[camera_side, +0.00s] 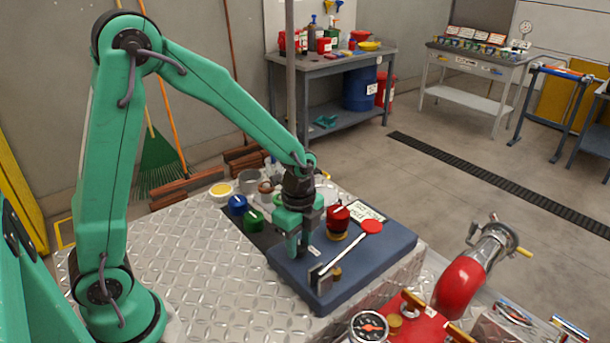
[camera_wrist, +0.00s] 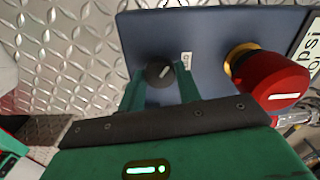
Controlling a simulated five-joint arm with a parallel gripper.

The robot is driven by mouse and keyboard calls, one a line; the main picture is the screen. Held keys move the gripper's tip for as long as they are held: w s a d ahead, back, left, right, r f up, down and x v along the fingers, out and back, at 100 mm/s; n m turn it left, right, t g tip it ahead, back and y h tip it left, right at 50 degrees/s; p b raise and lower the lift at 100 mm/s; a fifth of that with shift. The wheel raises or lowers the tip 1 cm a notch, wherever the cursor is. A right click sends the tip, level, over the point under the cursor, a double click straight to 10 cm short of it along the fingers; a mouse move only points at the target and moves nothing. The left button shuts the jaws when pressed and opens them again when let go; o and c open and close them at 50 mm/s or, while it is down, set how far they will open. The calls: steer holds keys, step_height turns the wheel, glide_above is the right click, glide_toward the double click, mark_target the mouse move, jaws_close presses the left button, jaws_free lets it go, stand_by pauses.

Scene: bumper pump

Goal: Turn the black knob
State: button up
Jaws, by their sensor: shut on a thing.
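The black knob (camera_wrist: 158,74) is round with a white pointer line and stands on the blue panel (camera_wrist: 210,35), seen in the wrist view. The pointer slants up to the right. My gripper (camera_wrist: 160,88) has one finger on each side of the knob and is shut on it.
A red knob (camera_side: 337,218) on a brass collar stands close to the right, also in the wrist view (camera_wrist: 270,78). A lever with a red end (camera_side: 371,227) lies in front. Blue (camera_side: 238,204) and green (camera_side: 253,219) knobs stand left. The tread plate (camera_side: 170,250) is mostly clear.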

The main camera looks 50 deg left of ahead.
mark_target(299, 245)
steer(key=m, duration=0.5)
steer(key=shift+m, duration=0.4)
steer(key=m, duration=0.5)
steer(key=o, duration=1)
steer(key=shift+c, duration=0.2)
steer(key=shift+r, duration=0.1)
steer(key=shift+r, duration=3.85)
